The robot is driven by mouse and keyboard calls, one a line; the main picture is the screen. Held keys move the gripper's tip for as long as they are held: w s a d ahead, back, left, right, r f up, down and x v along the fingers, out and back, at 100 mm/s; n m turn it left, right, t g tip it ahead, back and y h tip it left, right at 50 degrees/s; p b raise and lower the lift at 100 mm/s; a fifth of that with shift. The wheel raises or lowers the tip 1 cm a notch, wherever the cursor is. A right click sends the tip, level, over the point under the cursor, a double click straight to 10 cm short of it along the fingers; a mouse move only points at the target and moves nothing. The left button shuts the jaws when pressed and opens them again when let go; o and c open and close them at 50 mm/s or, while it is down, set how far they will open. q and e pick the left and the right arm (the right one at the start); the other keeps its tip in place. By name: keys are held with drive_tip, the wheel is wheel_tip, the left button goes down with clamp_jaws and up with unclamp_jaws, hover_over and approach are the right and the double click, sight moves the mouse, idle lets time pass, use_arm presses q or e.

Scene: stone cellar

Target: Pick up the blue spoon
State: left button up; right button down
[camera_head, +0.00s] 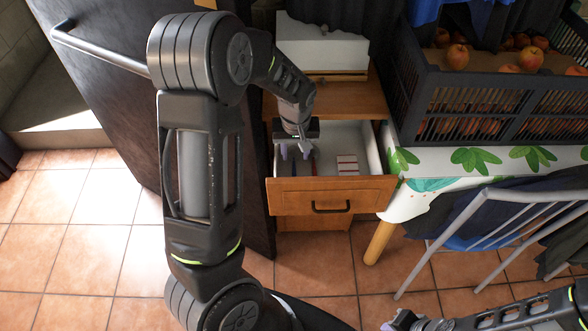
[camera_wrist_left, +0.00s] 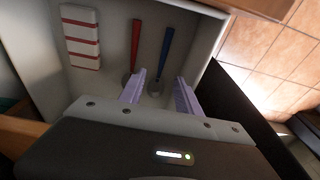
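The blue spoon (camera_wrist_left: 167,50) lies in the open drawer (camera_head: 332,187), handle toward the top of the left wrist view and bowl nearest my gripper. My left gripper (camera_head: 295,153) reaches down into the drawer, its two pale purple fingers apart and nothing held between them. In the left wrist view the gap between the fingertips (camera_wrist_left: 161,75) is over the bowl end of the blue spoon; I cannot tell the height above it. My right gripper (camera_head: 415,322) is at the bottom edge of the head view, partly cut off; its opening is unclear.
A red spoon (camera_wrist_left: 135,45) lies just left of the blue one, close to a finger. A red-and-white striped box (camera_wrist_left: 81,37) lies further left in the drawer. A table with a black crate (camera_head: 460,95) of apples and a chair (camera_head: 500,215) stand to the right.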

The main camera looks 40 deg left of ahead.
sight(294, 167)
use_arm(q)
drive_tip(key=shift+w+a+f, duration=0.15)
drive_tip(key=shift+f, duration=1.1)
drive_tip(key=shift+w+a+f, duration=0.15)
drive_tip(key=shift+f, duration=0.7)
drive_tip(key=shift+w+a+f, duration=0.1)
drive_tip(key=shift+a+f, duration=0.1)
drive_tip(key=shift+f, duration=0.7)
drive_tip(key=shift+w+a+f, duration=0.15)
drive_tip(key=shift+f, duration=0.7)
clamp_jaws()
